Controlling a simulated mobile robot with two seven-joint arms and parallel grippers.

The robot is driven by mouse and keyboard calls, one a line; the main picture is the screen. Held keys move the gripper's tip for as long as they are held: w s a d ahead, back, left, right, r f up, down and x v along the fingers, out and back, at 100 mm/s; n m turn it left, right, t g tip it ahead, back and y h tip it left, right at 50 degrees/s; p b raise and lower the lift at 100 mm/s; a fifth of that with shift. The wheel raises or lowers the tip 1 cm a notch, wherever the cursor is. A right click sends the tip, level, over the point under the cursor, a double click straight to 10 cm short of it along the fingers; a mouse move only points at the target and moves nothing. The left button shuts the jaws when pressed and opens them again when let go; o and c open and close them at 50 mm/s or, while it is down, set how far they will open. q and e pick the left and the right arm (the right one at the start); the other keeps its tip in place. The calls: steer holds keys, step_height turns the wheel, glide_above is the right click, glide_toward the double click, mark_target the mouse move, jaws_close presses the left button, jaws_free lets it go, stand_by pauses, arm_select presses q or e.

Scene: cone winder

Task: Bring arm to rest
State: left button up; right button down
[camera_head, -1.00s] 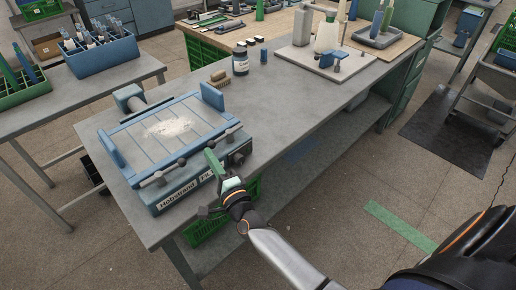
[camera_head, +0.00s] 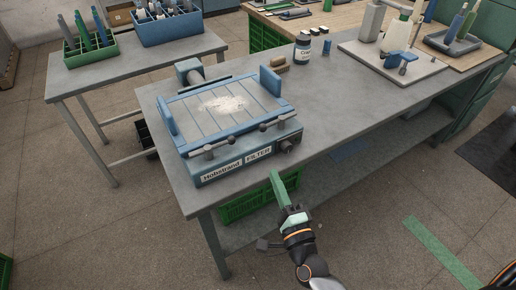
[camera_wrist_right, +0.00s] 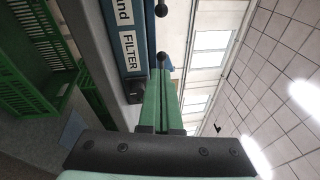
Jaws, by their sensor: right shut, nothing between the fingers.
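My right gripper (camera_head: 274,173) has green fingers. They are shut with nothing between them, in front of the table's front edge. The shut fingers also show in the right wrist view (camera_wrist_right: 160,75), pointing toward the blue filter unit. The blue filter unit (camera_head: 238,172), with its "FILTER" label, sits on the grey table. It also shows in the right wrist view (camera_wrist_right: 136,80). In the head view the fingers are below and in front of the unit's right end, apart from it. White powder (camera_head: 224,104) lies on its slatted top. My left gripper is out of view.
The grey table (camera_head: 335,105) has an open middle. A dark jar (camera_head: 302,47) and a brush (camera_head: 276,66) stand behind the unit. A green crate (camera_head: 240,207) is under the table, near my gripper. The floor (camera_head: 375,210) to the right is clear.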

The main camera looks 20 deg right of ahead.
steer(key=s+f+n+g+y+p, duration=0.1)
steer(key=s+f+n+g+p, duration=0.2)
steer(key=n, duration=0.7)
steer(key=s+f+n+g+p, duration=0.3)
steer(key=s+f+n+g, duration=0.4)
steer(key=s+f+n, duration=0.2)
steer(key=s+n, duration=0.2)
steer(key=s, duration=0.1)
steer(key=shift+d+n+y+p, duration=0.25)
steer(key=shift+n+y+p, duration=0.05)
steer(key=shift+y+p, duration=0.1)
